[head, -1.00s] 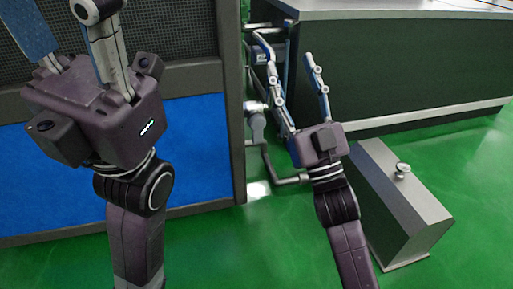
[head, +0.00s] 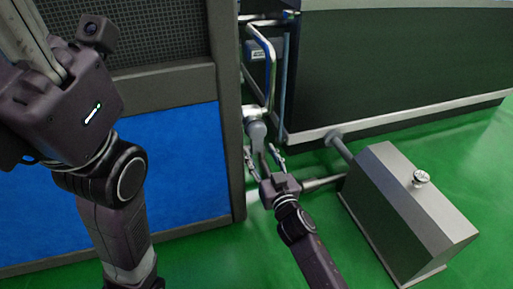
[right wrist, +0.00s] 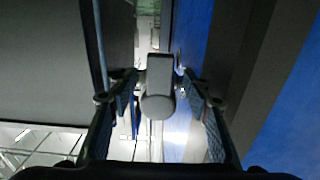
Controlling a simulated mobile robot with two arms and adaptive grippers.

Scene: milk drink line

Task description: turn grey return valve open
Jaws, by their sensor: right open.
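The grey return valve (head: 257,132) is in the gap beside the blue-panelled cabinet in the head view. Its rounded grey lever hangs down below a lighter body. In the right wrist view the lever (right wrist: 158,88) is in the middle, between the two fingers. My right gripper (head: 264,152) is open, with its fingers on either side of the lever's lower end. I cannot tell whether either finger touches it. My left gripper (head: 30,35) is at the upper left, and its fingertips are outside the picture.
The blue-panelled cabinet (head: 175,150) stands close on the left of the valve. A dark counter (head: 390,75) is at the right. Pipes run through the gap between them. A grey metal box (head: 400,215) with a knob stands on the green floor beside my right arm.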

